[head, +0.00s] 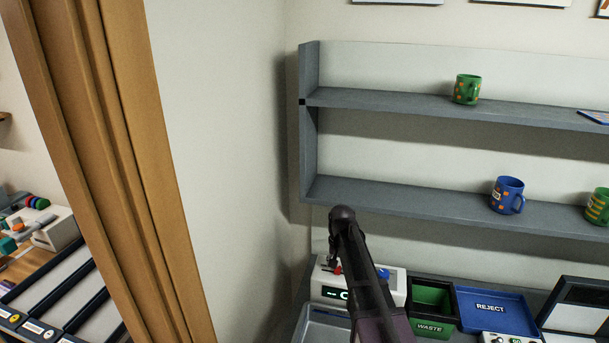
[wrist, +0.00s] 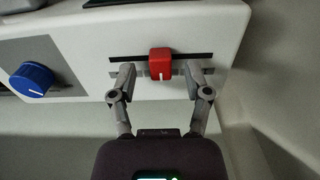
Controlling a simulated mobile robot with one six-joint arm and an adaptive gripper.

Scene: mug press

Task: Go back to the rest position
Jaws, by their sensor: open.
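My gripper (wrist: 160,84) is open in the wrist view. Its two fingers stand either side of a red slider knob (wrist: 161,64) on a white machine (wrist: 225,25), with a gap showing on both sides of the knob. A blue dial (wrist: 32,80) is on the same machine to the left. In the head view my arm reaches down over the white machine (head: 328,283), which has a dark display. The arm hides part of the machine, and the fingertips are hard to make out there.
A green bin marked WASTE (head: 430,328) and a blue tray marked REJECT (head: 490,308) stand right of the machine. Above is a grey shelf (head: 400,195) with a green mug (head: 467,89), a blue mug (head: 507,195) and a green-yellow mug (head: 598,207). A wooden post (head: 110,150) stands at left.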

